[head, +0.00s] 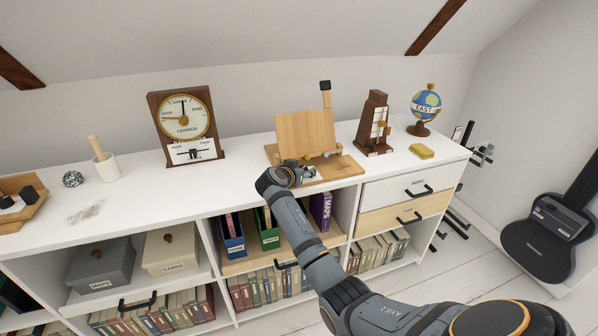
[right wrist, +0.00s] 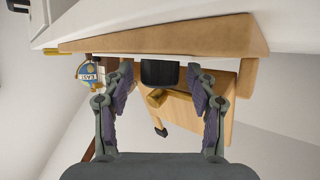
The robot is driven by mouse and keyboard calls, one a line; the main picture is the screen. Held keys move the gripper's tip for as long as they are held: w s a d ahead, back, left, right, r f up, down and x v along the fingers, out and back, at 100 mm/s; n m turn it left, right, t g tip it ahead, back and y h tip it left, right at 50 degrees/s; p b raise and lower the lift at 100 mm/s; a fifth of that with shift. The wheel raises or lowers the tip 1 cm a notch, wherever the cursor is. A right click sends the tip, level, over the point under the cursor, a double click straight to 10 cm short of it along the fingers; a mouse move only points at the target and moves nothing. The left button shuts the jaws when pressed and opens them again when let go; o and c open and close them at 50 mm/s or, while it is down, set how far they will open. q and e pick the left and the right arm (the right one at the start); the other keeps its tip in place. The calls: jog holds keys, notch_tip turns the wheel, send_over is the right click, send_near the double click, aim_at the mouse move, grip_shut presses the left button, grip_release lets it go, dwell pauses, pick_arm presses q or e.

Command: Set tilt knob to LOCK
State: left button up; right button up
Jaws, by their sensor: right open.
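The wooden stand (head: 305,131) has a tilted board on a flat base (head: 345,168) at the middle of the white cabinet top. A post with a black block (head: 325,86) on top rises behind the board. My right gripper (head: 304,171) is at the front edge of the base. In the right wrist view, which looks upside down, my right gripper (right wrist: 161,90) is open, with a dark knob-like part (right wrist: 160,73) between its fingers. I cannot tell whether they touch it. The knob's setting and the word LOCK are not readable. My left gripper is not in view.
A dial clock (head: 182,116) stands left of the stand. A brown metronome-like device (head: 373,124), a globe (head: 426,104) and a yellow block (head: 421,151) stand to the right. The cabinet top between the clock and the stand is clear.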

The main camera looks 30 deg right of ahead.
jog(key=v, duration=1.1)
jog(key=shift+s+a, duration=0.15)
jog(key=shift+s, duration=0.1)
